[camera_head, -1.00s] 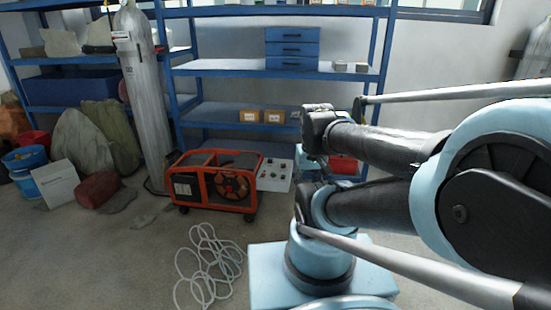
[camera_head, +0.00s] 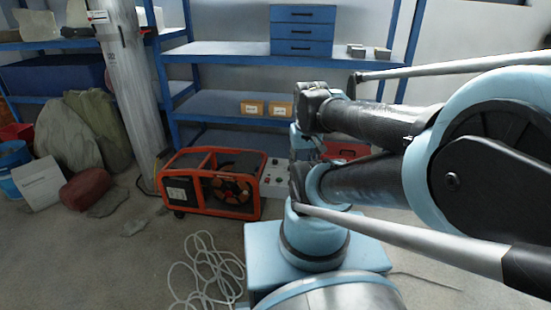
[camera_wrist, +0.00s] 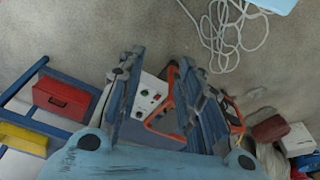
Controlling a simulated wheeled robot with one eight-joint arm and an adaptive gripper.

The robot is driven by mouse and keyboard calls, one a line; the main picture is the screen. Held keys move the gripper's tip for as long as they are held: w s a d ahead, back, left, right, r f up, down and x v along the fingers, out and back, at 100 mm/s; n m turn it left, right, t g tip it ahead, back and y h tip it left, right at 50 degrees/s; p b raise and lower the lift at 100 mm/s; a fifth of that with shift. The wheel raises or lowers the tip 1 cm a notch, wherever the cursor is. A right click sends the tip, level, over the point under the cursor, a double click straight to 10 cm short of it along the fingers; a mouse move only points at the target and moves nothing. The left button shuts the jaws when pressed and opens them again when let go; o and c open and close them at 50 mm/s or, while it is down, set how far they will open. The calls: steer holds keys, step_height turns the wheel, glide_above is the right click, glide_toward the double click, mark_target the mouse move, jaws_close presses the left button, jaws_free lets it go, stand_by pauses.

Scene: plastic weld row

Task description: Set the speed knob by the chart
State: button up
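A pale control box (camera_head: 273,180) with dark knobs stands on the floor beside the orange-framed machine, partly hidden by my arm in the head view. In the wrist view the box (camera_wrist: 152,92) shows between my gripper's fingers, farther off, with a green and a red spot and dark knobs. I cannot tell which is the speed knob or read its setting. My gripper (camera_wrist: 160,60) is open and empty, its blue-grey fingers apart. A white sheet or board (camera_head: 38,183) leans at the left; I cannot tell whether it is the chart.
The orange-framed machine (camera_head: 212,183) stands left of the box. A white cable (camera_head: 205,275) lies coiled on the floor. A red toolbox (camera_wrist: 60,98) sits on blue shelving in the wrist view.

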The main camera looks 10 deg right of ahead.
steer(key=shift+o, duration=0.3)
steer(key=shift+w+a, duration=0.15)
steer(key=shift+a, duration=0.05)
steer(key=shift+o, duration=1.3)
steer(key=shift+s+r, duration=0.15)
steer(key=shift+s, duration=0.1)
steer(key=w+r+m, duration=0.1)
steer(key=w+r, duration=0.3)
steer(key=w, duration=0.3)
steer(key=w+r, duration=0.4)
steer(key=w, duration=0.3)
steer(key=m+g, duration=0.2)
steer(key=m, duration=0.2)
glide_above(275, 160)
step_height(275, 160, down, 26)
step_height(275, 160, down, 16)
steer(key=shift+f, duration=0.1)
